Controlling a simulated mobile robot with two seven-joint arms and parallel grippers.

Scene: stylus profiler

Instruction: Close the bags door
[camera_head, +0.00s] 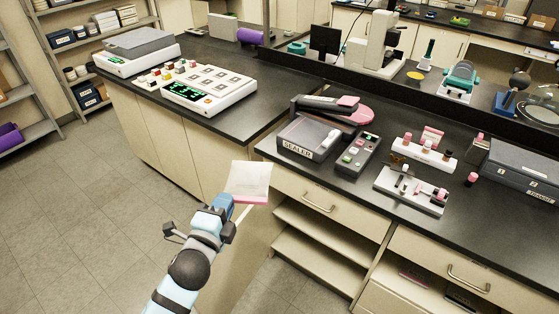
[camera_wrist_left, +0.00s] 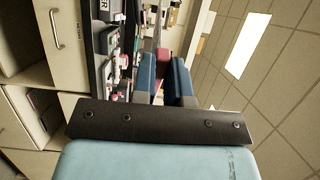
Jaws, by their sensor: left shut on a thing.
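My left gripper (camera_head: 236,203) reaches in from the bottom of the head view, in front of the counter's corner. Its blue fingers are shut on a pale, flat bag with a pink lower edge (camera_head: 250,182). In the left wrist view the pink edge (camera_wrist_left: 163,62) shows between the two fingers (camera_wrist_left: 164,82). No door marked for bags can be read. Below the counter, an open cabinet with shelves (camera_head: 315,245) stands under a drawer (camera_head: 318,202). A second open compartment (camera_head: 425,275) at the right holds small pink and dark items. My right gripper is not in view.
The black counter carries a sealer (camera_head: 305,138), a small keypad unit (camera_head: 358,153), a white rack (camera_head: 411,190) and a grey case (camera_head: 520,172). A white panel with lit displays (camera_head: 208,90) stands on the left counter. Tiled floor (camera_head: 70,220) is free at left.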

